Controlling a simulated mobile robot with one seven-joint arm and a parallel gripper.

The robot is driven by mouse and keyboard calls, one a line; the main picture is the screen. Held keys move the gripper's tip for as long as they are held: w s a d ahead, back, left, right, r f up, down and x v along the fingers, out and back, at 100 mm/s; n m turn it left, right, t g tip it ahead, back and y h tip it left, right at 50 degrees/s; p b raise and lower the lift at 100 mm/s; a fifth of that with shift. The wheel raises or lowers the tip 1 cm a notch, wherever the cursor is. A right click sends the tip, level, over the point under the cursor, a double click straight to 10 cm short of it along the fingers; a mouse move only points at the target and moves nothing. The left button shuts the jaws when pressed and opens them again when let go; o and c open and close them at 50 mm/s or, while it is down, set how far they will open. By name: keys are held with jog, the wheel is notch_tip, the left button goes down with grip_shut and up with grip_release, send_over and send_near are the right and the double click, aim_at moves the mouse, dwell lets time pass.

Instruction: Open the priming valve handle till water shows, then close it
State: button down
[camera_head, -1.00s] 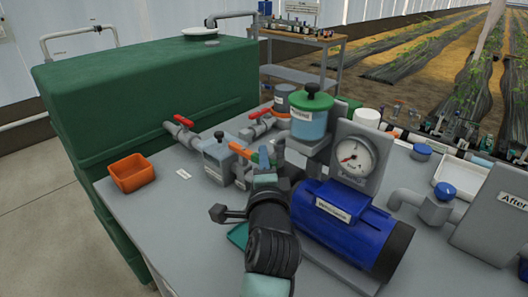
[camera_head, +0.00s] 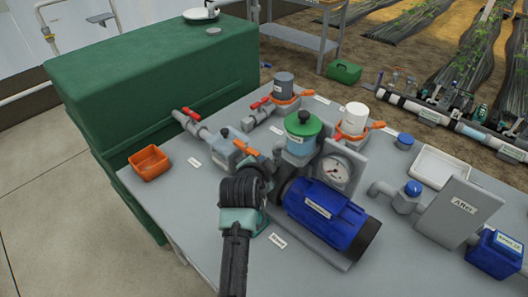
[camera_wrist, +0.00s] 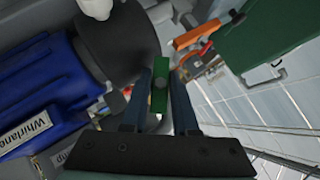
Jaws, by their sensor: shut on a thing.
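In the wrist view a short green handle (camera_wrist: 160,92) with a round pivot stands between the two fingers of my gripper (camera_wrist: 161,80), and the gripper is shut on it. I take this to be the priming valve handle; no label on it can be read. In the head view my gripper (camera_head: 262,170) is beside the pump, and my wrist hides most of the handle. The pump has a blue motor (camera_head: 322,212) and a clear strainer pot with a green lid (camera_head: 303,126). I cannot see any water coming out.
A pressure gauge (camera_head: 335,172) stands right of the pot. An orange handle (camera_head: 247,149) is close to my gripper, and red-handled valves (camera_head: 191,114) lie further left. An orange tray (camera_head: 148,163) sits at the bench's left edge, beside the green tank (camera_head: 150,75).

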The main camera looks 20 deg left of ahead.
jog(key=n+g+h+p, duration=0.1)
jog(key=h, duration=0.1)
jog(key=shift+n+h, duration=0.3)
jog(key=shift+n+g+h+b, duration=0.4)
jog(key=shift+n+g+h, duration=0.3)
jog(key=shift+h, duration=0.5)
jog(key=c, duration=0.8)
grip_release()
jog(key=shift+o, duration=0.2)
jog(key=v, duration=1.3)
jog(key=shift+a, duration=0.15)
jog(key=shift+f, duration=0.1)
